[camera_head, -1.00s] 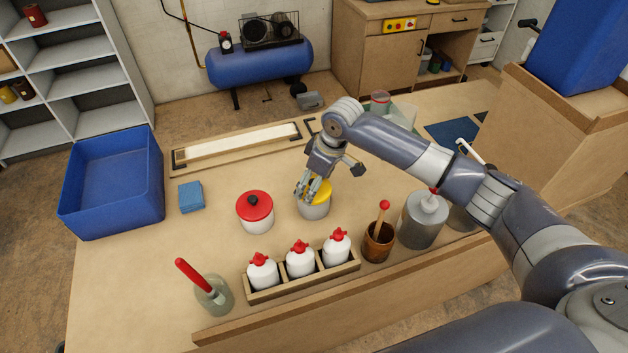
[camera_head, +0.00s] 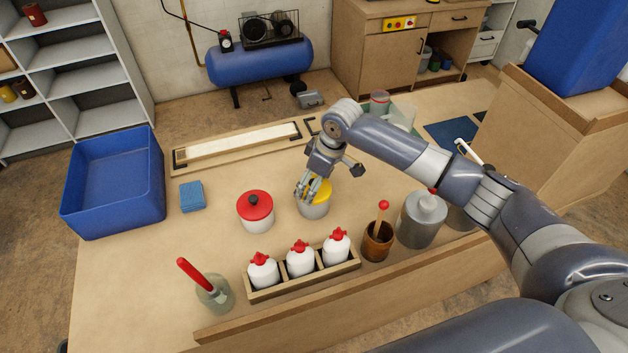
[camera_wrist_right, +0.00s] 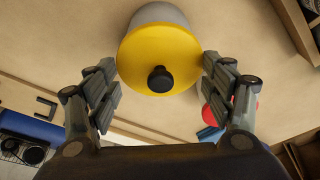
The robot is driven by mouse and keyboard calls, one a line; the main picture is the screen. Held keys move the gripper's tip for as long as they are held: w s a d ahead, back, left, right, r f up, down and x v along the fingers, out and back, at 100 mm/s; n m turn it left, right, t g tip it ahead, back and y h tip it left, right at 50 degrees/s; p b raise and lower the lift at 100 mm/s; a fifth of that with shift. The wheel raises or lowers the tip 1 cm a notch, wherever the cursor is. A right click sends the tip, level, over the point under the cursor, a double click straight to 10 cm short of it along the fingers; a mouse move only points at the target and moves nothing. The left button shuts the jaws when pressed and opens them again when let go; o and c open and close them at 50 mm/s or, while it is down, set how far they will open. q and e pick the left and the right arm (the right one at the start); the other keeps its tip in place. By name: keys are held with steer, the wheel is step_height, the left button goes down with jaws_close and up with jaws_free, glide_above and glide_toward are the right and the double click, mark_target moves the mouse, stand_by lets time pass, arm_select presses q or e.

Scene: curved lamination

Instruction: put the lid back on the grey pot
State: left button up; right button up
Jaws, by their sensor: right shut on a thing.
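The yellow lid (camera_head: 322,192) with a black knob is on or just over the light grey pot (camera_head: 314,210) in the middle of the table; I cannot tell if it is fully seated. My right gripper (camera_head: 311,190) reaches down over it from behind and is shut on the lid. In the right wrist view the fingers (camera_wrist_right: 160,75) are on opposite sides of the yellow lid (camera_wrist_right: 160,52), at its rim, with the knob between them. The grey pot body (camera_wrist_right: 160,14) shows past the lid's edge. My left gripper is not in view.
A white pot with a red lid (camera_head: 255,209) stands just left. In front are a wooden rack (camera_head: 306,279) of red-capped bottles, a brown cup (camera_head: 377,243) and a grey canister (camera_head: 421,222). A blue bin (camera_head: 115,185) and a blue block (camera_head: 192,196) are at left.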

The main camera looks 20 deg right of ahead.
steer(key=shift+f+p, duration=0.1)
steer(key=shift+p, duration=0.65)
stand_by(0.8)
stand_by(0.4)
steer(key=o, duration=0.8)
steer(key=shift+o, duration=0.4)
step_height(320, 180, up, 5)
steer(key=p, duration=0.5)
steer(key=shift+f, duration=0.1)
steer(key=shift+r+p, duration=0.35)
steer(key=shift+r, duration=0.7)
steer(key=shift+c, duration=0.2)
